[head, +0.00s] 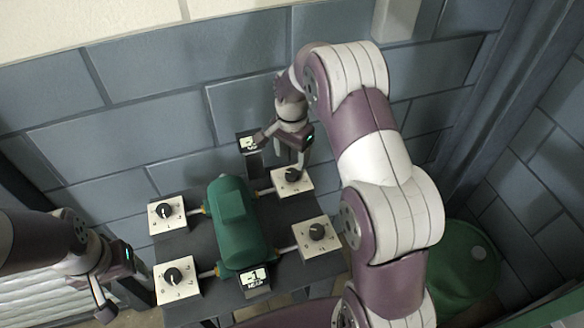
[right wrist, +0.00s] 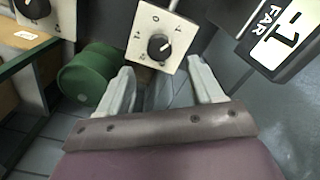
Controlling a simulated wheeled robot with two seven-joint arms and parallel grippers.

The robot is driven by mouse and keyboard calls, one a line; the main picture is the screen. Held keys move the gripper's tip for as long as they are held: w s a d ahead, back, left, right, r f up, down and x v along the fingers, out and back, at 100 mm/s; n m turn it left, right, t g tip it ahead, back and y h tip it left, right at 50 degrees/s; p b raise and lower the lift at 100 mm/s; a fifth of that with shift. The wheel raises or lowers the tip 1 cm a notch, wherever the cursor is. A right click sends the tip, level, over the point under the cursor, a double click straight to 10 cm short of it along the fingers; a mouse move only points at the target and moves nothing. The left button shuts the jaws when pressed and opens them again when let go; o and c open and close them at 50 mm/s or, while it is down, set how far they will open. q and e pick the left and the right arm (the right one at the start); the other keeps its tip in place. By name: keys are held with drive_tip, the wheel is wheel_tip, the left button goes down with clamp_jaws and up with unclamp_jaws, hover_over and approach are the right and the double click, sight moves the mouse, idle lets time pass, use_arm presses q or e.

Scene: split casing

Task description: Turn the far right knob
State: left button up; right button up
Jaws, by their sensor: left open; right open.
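The far right knob (head: 293,174) is a black dial on a white numbered plate (head: 304,186), right of the green casing (head: 232,222). A right gripper finger partly covers it in the head view. The knob also shows in the right wrist view (right wrist: 160,47), ahead of the fingertips, with its pointer toward the upper right. My right gripper (head: 280,150) is open and empty, its fingers (right wrist: 162,82) on either side of the plate's lower part; contact cannot be told. My left gripper (head: 122,298) is open and empty at lower left, beside the near left knob plate.
Other knobs are far left (head: 166,210), near left (head: 173,276) and near right (head: 317,231). A green drum (head: 462,265) stands at right. A block wall is behind.

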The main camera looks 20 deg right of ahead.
sight(292, 171)
wheel_tip(292, 171, up, 6)
drive_tip(key=shift+r, duration=0.2)
idle(0.3)
drive_tip(key=s+a+n, duration=0.2)
drive_tip(key=s+n, duration=0.4)
drive_tip(key=s, duration=0.4)
drive_tip(key=s+a+f+n+t, duration=0.1)
drive_tip(key=s+a+n, duration=0.1)
drive_tip(key=s+n, duration=0.4)
drive_tip(key=s, duration=0.3)
drive_tip(key=shift+s+a, duration=0.4)
